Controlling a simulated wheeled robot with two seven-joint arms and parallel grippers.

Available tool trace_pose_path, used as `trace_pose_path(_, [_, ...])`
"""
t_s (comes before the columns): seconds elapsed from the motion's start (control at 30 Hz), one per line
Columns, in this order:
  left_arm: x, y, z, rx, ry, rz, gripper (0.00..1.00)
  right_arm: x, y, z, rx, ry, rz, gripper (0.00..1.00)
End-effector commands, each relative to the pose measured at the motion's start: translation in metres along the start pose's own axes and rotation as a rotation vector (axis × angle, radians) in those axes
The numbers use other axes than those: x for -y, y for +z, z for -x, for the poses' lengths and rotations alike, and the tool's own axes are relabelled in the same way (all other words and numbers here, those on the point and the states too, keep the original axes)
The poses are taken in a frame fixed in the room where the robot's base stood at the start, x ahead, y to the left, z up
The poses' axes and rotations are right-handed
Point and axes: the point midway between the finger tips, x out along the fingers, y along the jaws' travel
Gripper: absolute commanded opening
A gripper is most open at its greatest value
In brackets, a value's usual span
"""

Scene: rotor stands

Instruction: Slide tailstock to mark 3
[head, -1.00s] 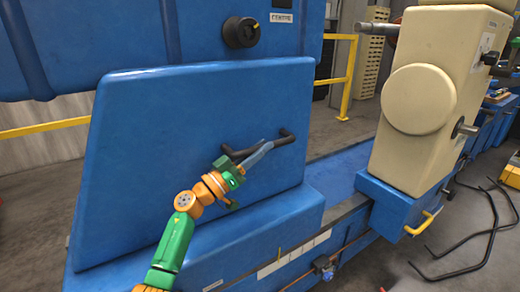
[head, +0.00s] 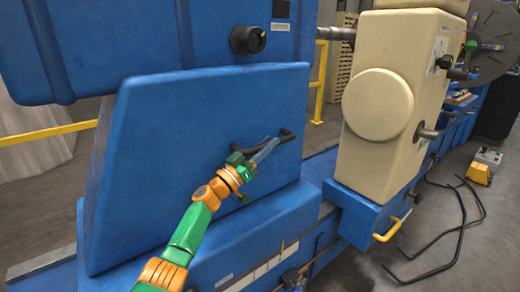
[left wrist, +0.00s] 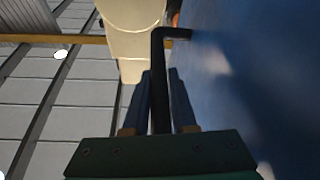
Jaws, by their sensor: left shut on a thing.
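The tailstock appears to be the blue housing (head: 185,150) with a large slanted front panel. A black bar handle (head: 287,135) sticks out of the panel. My left gripper (head: 266,149) is shut on this handle; in the left wrist view the black handle (left wrist: 158,75) runs between both fingers (left wrist: 159,100). A pale scale strip (head: 262,268) with dark division lines runs along the lower front. A small orange pointer (head: 282,246) stands at the strip, towards its right part. The mark numbers are too small to read. My right gripper is out of view.
A cream unit (head: 385,140) on a blue base with a yellow handle (head: 392,229) stands to the right, a short gap from the housing. Bent black bars (head: 440,240) and a yellow control box (head: 482,168) are on the floor at right. Blue bed shows at far left.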

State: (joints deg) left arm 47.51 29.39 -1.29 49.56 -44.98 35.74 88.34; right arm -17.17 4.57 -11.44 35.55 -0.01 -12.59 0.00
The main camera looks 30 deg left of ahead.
Motion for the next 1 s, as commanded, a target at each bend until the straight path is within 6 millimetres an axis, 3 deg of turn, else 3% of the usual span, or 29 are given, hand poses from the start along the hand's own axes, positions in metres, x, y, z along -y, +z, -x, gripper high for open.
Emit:
trace_pose_path(0.43, [-0.001, 0.006, -0.002, 0.01, 0.002, 0.0, 0.0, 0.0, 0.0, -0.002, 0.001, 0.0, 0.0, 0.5])
trace_pose_path(0.47, [-0.001, 0.006, -0.002, 0.01, 0.002, 0.001, 0.33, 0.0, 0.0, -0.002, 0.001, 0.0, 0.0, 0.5])
trace_pose_path(0.53, [-0.001, 0.006, -0.002, 0.009, 0.002, 0.001, 0.52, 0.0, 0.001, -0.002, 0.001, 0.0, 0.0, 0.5])
trace_pose_path(0.87, [0.0, 0.003, -0.001, 0.005, 0.001, 0.0, 0.55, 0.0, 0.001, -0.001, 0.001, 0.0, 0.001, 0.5])
trace_pose_path(1.0, [0.0, 0.003, 0.013, 0.008, 0.0, -0.001, 0.55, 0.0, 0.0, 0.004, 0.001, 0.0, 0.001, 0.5])
